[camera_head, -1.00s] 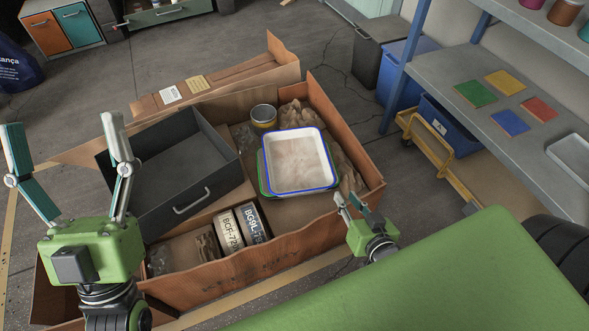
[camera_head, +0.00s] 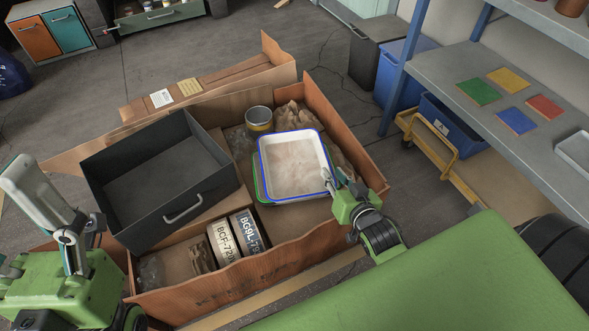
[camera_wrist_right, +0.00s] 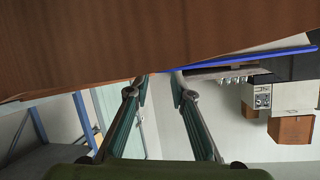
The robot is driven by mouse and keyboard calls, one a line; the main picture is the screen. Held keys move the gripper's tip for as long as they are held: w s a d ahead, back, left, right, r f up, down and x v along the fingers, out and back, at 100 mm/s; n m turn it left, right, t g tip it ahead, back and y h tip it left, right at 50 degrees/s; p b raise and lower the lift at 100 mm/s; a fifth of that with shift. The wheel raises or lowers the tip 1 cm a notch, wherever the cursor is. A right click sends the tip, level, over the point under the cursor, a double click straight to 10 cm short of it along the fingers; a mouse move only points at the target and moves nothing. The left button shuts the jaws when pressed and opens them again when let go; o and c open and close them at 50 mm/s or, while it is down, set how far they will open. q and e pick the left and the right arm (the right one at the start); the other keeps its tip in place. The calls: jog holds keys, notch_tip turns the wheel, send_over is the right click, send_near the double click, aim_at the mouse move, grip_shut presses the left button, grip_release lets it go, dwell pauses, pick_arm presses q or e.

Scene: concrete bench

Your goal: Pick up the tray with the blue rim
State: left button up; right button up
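The blue-rimmed tray (camera_head: 290,166), white inside, lies on top of a green-rimmed tray (camera_head: 259,188) in the right half of the cardboard box (camera_head: 262,280). My right gripper (camera_head: 332,181) is at the tray's near right corner, its fingers overlapping the blue rim in the head view. In the right wrist view, the fingers (camera_wrist_right: 163,80) stand apart with a gap, their tips close to a blue edge; contact cannot be told. My left gripper (camera_head: 22,200) is at the lower left, left of the box, partly cut off, fingers apart and empty.
A dark grey bin (camera_head: 160,180) with a handle fills the box's left part. Two labelled rolls (camera_head: 225,240), a tin (camera_head: 259,121) and crumpled brown paper (camera_head: 295,117) surround the trays. The box walls stand close to my right gripper. A shelf (camera_head: 450,75) stands right.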

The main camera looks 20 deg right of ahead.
aim_at(327, 164)
jog(key=b+x, duration=0.2)
jog(key=x, duration=0.3)
jog(key=shift+d+r+b, duration=0.15)
jog(key=shift+d+b, duration=0.15)
jog(key=shift+b, duration=0.1)
jog(key=shift+c, duration=0.5)
grip_shut()
jog(key=shift+r, duration=0.15)
